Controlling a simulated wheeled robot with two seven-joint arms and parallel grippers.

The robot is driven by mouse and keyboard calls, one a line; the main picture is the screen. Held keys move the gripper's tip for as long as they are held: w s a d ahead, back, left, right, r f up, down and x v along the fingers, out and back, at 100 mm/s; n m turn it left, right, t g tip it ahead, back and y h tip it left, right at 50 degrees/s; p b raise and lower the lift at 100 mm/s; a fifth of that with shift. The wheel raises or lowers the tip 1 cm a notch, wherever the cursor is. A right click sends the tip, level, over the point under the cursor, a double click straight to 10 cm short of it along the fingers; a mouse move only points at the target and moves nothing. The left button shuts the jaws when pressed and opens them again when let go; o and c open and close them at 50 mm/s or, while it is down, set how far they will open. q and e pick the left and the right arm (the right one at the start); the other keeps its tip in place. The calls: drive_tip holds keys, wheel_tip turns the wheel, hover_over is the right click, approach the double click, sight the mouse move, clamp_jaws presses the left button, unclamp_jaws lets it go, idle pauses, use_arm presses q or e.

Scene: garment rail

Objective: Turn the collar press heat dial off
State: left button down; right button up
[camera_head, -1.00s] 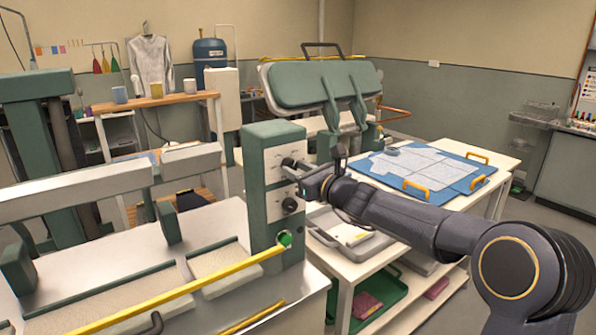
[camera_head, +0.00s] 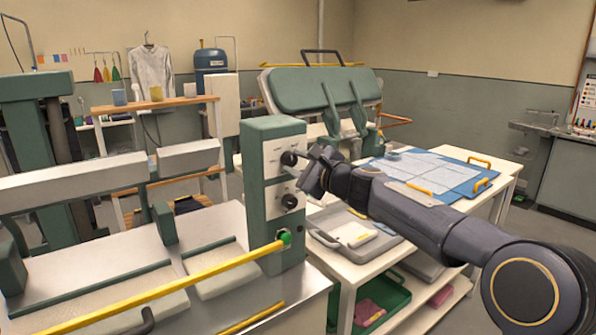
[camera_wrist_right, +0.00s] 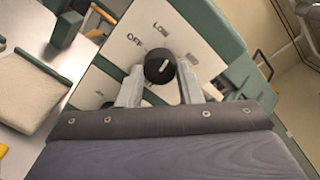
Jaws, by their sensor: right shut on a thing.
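The green press control box has a white front panel (camera_head: 271,165) with two black dials. The upper dial (camera_head: 288,158) is at the tip of my right gripper (camera_head: 304,165). In the right wrist view this dial (camera_wrist_right: 159,66) sits between the two pale fingers of my gripper (camera_wrist_right: 160,90), which are shut on it. The words OFF and LOW show beside it, with a third mark at the right that I cannot read. Its white pointer is tilted up and right, away from OFF. The lower dial (camera_head: 290,201) is untouched. My left gripper is out of sight.
A white table (camera_head: 510,165) with a blue mat (camera_head: 455,187) and a grey tray (camera_head: 325,238) stand right of the box, near my right arm.

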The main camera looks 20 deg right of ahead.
drive_tip(key=n+b, duration=0.2)
drive_tip(key=n, duration=0.2)
drive_tip(key=shift+f, duration=0.1)
drive_tip(key=n+b, duration=0.1)
drive_tip(key=n, duration=0.3)
drive_tip(key=shift+h, duration=0.3)
drive_tip(key=n+b, duration=0.2)
drive_tip(key=n, duration=0.1)
drive_tip(key=shift+a, duration=0.1)
drive_tip(key=shift+n+h+b, duration=0.3)
drive_tip(key=shift+n+b, duration=0.4)
drive_tip(key=shift+n, duration=1.1)
drive_tip(key=o, duration=1)
drive_tip(key=shift+s, duration=0.1)
